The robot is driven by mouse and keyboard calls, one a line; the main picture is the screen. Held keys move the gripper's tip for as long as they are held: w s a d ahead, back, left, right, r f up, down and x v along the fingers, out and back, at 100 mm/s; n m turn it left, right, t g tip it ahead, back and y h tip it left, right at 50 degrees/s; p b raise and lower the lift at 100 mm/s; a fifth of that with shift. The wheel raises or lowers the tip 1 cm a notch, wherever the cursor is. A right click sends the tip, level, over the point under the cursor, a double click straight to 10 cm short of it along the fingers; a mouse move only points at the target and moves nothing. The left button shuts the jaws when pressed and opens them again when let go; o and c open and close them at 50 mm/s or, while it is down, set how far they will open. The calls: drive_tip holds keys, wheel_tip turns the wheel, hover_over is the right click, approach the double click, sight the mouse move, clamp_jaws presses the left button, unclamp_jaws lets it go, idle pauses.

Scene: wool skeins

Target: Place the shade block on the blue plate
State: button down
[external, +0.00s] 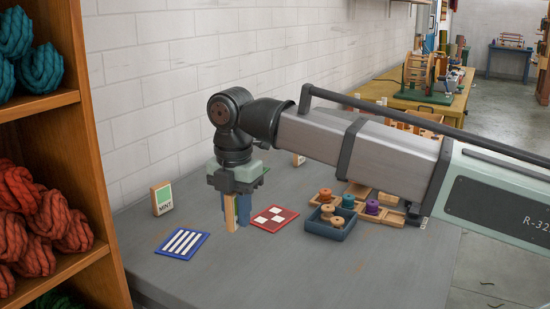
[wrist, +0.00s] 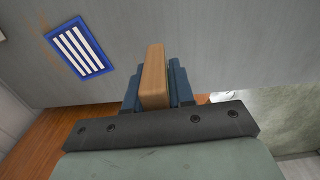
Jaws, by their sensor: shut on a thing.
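My gripper (external: 240,222) points down over the grey table and is shut on a tan wooden block (external: 231,213), taken to be the shade block. In the wrist view the block (wrist: 154,76) stands edge-on between the blue fingers (wrist: 158,90); no label shows on it. Its gap above the table is hard to judge. The blue plate (external: 181,244), a flat square with white stripes, lies on the table to the left of the gripper and nearer the camera. In the wrist view the plate (wrist: 80,48) is at the upper left, bare and apart from the block.
A MINT card block (external: 161,198) stands by the wall. A red plate with white squares (external: 274,218) lies right of my gripper. A blue tray of spools (external: 331,225) and a wooden rack (external: 386,213) are farther right. A yarn shelf (external: 95,150) borders the left.

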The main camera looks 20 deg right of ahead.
approach(183, 242)
drive_tip(key=shift+m, duration=0.4)
drive_tip(key=shift+s+d+f, duration=0.1)
drive_tip(key=shift+s+f, duration=0.05)
drive_tip(key=shift+f, duration=3)
drive_tip(key=shift+f, duration=0.1)
drive_tip(key=c, duration=1.4)
unclamp_jaws()
drive_tip(key=shift+f, duration=0.1)
drive_tip(key=o, duration=0.4)
drive_tip(key=shift+o, duration=0.2)
wheel_tip(183, 242, up, 12)
drive_tip(key=shift+r, duration=0.2)
drive_tip(key=shift+o, duration=0.4)
